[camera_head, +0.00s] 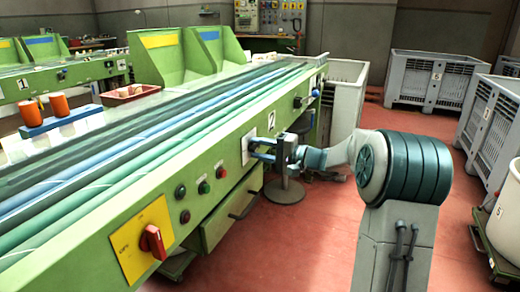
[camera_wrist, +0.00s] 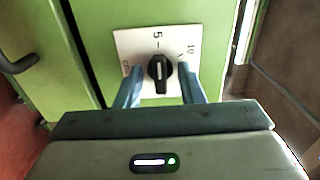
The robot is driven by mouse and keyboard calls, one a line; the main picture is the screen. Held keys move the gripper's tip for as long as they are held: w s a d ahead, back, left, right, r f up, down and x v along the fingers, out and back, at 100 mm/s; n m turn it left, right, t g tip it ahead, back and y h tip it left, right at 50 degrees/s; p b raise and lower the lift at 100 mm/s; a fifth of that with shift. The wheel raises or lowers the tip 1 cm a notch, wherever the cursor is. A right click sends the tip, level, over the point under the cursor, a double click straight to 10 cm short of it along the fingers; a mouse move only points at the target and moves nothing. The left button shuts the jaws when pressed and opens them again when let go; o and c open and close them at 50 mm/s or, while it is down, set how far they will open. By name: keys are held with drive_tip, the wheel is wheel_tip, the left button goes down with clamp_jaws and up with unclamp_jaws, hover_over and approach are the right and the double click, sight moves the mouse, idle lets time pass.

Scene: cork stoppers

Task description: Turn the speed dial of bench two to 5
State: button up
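The speed dial of bench two is a black knob (camera_wrist: 160,70) on a white scale plate (camera_wrist: 136,45). A 5 stands at the plate's top, a 10 at the right, and small marking at the left is hard to read. The knob's bar stands roughly upright in the wrist view, towards the 5; its exact pointing is hard to tell. My gripper (camera_wrist: 160,88) is open, one blue finger on each side of the knob, with gaps visible. In the head view, my gripper (camera_head: 262,149) is at the plate (camera_head: 246,147) on the green bench (camera_head: 225,155), below the number 2; the knob is hidden there.
A red rotary switch (camera_head: 152,242) on a yellow plate and several push buttons (camera_head: 204,187) sit left on the same bench front. Drawer handles (camera_head: 243,206) stick out below. A round stool (camera_head: 285,190) stands under my gripper. Grey crates (camera_head: 435,80) stand at the right; red floor is clear between.

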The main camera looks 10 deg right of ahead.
drive_tip(key=p+v, duration=0.3)
drive_tip(key=v, duration=1)
drive_tip(key=shift+s+d, duration=0.2)
drive_tip(key=shift+d, duration=0.1)
drive_tip(key=s+a+r+n+g+h+p, duration=0.2)
drive_tip(key=s+a+r+g+p, duration=0.25)
drive_tip(key=s+a+p, duration=0.2)
drive_tip(key=s+a+r+n+g+h+p, duration=0.1)
drive_tip(key=s+a+r+g+h+p, duration=0.25)
drive_tip(key=s+a+r+p, duration=0.3)
drive_tip(key=s+d+r+n+h+p, duration=0.1)
drive_tip(key=s+r+n+h+p, duration=0.2)
drive_tip(key=s+r+h+p, duration=0.6)
drive_tip(key=s+r+p, duration=0.3)
drive_tip(key=s+p, duration=0.3)
drive_tip(key=p, duration=0.4)
drive_tip(key=shift+s+d+r+n, duration=0.25)
drive_tip(key=shift+d+r+n, duration=0.05)
drive_tip(key=shift+n, duration=0.1)
idle(1.6)
